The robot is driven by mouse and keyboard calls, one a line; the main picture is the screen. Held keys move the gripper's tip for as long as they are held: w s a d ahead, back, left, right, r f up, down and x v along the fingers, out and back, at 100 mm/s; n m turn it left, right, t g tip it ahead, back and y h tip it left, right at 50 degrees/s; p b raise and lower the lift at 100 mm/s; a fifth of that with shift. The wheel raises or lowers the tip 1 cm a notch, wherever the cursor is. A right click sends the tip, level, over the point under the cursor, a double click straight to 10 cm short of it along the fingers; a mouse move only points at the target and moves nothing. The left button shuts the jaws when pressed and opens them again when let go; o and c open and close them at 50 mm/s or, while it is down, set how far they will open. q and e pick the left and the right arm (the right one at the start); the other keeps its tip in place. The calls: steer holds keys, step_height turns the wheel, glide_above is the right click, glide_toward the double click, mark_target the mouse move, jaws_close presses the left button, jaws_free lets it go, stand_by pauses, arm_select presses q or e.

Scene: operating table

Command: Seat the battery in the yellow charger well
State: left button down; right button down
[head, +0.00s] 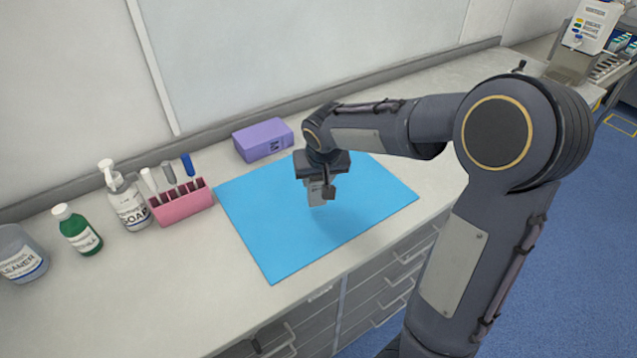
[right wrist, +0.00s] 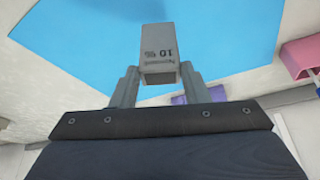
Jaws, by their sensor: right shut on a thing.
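My right gripper (head: 323,183) is shut on a grey block-shaped battery (head: 317,196) and holds it above the blue mat (head: 290,235). A yellow charger well cannot be made out in either view. My left gripper is not in view.
A purple box (head: 263,140) stands at the mat's back edge. A pink rack (head: 182,206) with several pens, a soap bottle (head: 128,205) and a green bottle (head: 78,232) stand at left. A white unit with coloured labels (head: 592,24) is far right. The mat's front is clear.

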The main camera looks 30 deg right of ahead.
mark_target(317, 191)
steer(key=shift+w+d+f, duration=0.3)
steer(key=shift+w+f, duration=0.1)
steer(key=shift+f, duration=0.15)
steer(key=shift+w+f, duration=0.1)
steer(key=shift+f, duration=1.6)
steer(key=c, duration=0.8)
jaws_free()
